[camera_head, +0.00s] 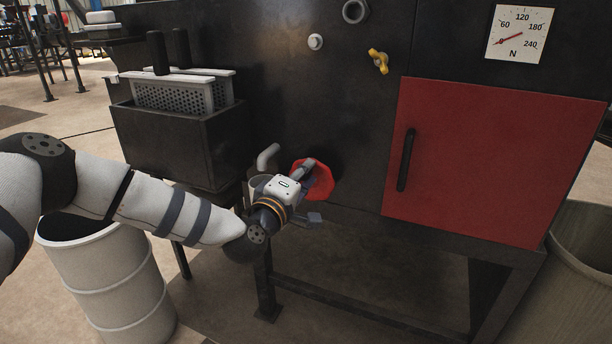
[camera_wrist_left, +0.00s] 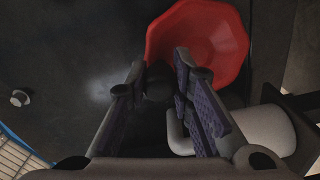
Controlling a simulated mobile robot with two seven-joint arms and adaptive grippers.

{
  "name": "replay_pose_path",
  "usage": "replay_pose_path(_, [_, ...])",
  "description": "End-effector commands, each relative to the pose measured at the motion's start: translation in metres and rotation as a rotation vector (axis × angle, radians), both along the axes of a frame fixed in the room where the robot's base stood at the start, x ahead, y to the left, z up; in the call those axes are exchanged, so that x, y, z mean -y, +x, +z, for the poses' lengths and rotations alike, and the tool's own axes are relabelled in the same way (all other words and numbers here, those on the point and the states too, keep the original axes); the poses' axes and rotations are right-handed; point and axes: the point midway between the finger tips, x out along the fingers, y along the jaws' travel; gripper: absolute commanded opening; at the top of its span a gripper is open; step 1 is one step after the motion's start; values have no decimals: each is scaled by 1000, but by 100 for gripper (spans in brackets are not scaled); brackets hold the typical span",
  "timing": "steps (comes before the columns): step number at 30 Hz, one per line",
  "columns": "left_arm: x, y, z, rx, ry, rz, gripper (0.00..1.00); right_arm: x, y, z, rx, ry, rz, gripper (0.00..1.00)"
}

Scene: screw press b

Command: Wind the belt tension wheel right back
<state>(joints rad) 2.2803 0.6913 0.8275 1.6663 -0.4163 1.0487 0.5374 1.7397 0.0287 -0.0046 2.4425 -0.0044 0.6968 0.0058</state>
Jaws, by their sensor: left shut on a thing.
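The red belt tension wheel (camera_head: 323,182) sits low on the front of the dark press, left of the red door. It also shows in the left wrist view (camera_wrist_left: 212,42) as a red, many-sided dish. My left gripper (camera_head: 308,192) is at the wheel and covers its left side in the head view. In the left wrist view its two fingers (camera_wrist_left: 160,75) are shut on a dark knob-like part at the wheel's lower left edge. The fingers hide part of that knob. My right gripper is not in view.
A grey pipe (camera_head: 267,156) bends out close beside my gripper. A dark box with perforated baskets (camera_head: 180,95) hangs at left, above a white drum (camera_head: 110,280). The red door (camera_head: 490,160) has a black handle. A yellow tap (camera_head: 379,61) and a dial (camera_head: 519,33) are above.

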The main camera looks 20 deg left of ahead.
Motion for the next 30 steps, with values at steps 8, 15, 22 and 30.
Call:
replay_pose_path(8, [-2,0,0,1,-10,4,0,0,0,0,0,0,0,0])
replay_pose_path(15, [-2,0,0,1,-9,4,32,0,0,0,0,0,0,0])
replay_pose_path(22, [-1,0,0,0,-8,2,42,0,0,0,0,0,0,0])
replay_pose_path(30, [-2,-27,0,-2,-10,1,42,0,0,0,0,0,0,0])
